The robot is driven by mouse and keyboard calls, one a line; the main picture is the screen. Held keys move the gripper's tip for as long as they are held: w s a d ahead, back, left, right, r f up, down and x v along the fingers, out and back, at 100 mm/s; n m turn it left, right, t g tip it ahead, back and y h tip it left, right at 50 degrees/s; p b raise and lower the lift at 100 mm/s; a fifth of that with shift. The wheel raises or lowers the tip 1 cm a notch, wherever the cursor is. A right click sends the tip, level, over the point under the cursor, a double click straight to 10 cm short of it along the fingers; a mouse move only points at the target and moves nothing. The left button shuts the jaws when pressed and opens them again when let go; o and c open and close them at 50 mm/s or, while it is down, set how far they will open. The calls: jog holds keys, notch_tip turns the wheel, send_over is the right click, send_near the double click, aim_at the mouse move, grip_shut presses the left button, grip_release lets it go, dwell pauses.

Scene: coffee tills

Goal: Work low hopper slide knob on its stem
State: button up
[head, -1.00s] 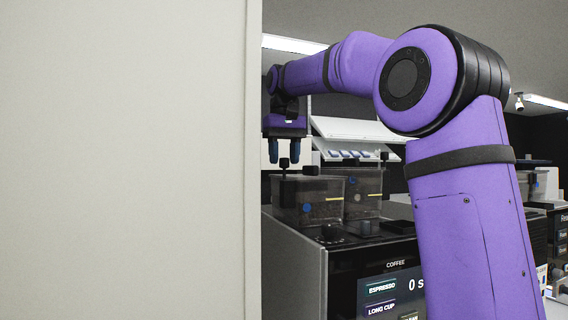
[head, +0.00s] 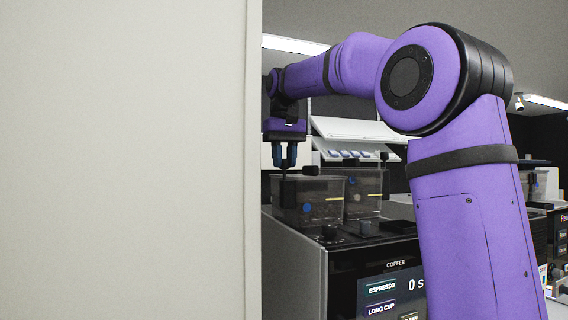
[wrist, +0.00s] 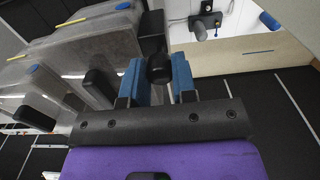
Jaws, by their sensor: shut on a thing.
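My gripper (head: 284,156) points down over the front clear hopper (head: 320,208), which has a blue dot and a yellow line. Its blue fingers are shut on a small black knob (wrist: 160,68), which shows between the fingertips in the wrist view. In the head view the fingers largely hide this knob. A dark upright piece (head: 287,192) shows just below the fingers, in front of the hopper's left part. The wrist view shows my gripper (wrist: 157,80) from above its palm. I cannot read which hopper is the low one.
A second clear hopper (head: 364,200) stands behind right, with a black knob (head: 384,157) above it. Another black knob (head: 311,170) is close right of my fingers. The coffee machine (head: 385,262) is below. A pale panel (head: 125,160) blocks the left half of the head view.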

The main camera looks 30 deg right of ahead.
jog(key=shift+f, duration=0.65)
jog(key=o, duration=1)
jog(key=shift+r, duration=3.75)
jog(key=s+a+f+n+t, duration=0.1)
jog(key=s+a+f+t, duration=0.1)
jog(key=s+f, duration=1.1)
jog(key=s+a+f+n+t, duration=0.1)
jog(key=s+a+f+t, duration=0.2)
jog(key=s+f, duration=1.1)
notch_tip(320, 180, down, 2)
jog(key=shift+s+a+f, duration=0.2)
jog(key=shift+s+a, duration=0.1)
jog(key=shift+a, duration=0.9)
